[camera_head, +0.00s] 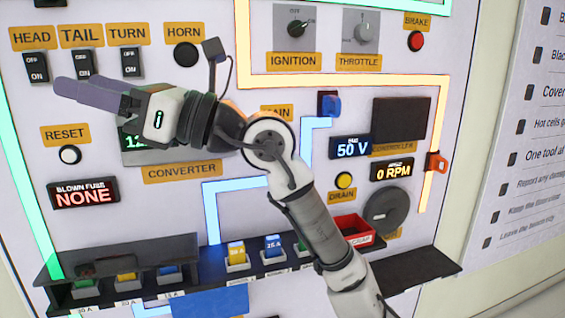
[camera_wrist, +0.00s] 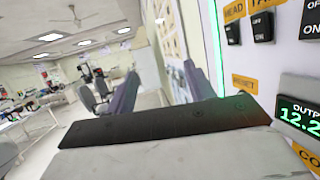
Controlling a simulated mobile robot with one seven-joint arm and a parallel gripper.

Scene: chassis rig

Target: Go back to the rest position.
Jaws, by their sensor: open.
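My gripper (camera_head: 88,95) is in front of the upper left of the panel (camera_head: 225,115) in the head view, pointing left, with its fingers over the area just below the HEAD and TAIL switches. In the wrist view its two purple fingers (camera_wrist: 160,90) stand apart with nothing between them. The gripper is open and empty. My arm crosses the panel from the lower right and hides part of the converter display (camera_head: 135,150) and the MAIN label.
HEAD, TAIL and TURN rocker switches (camera_head: 83,66) are close to the gripper. A shelf (camera_head: 110,262) with coloured fuses juts out below, with a red bin (camera_head: 352,228) at its right. The wrist view shows an open room with chairs (camera_wrist: 95,98) to the left.

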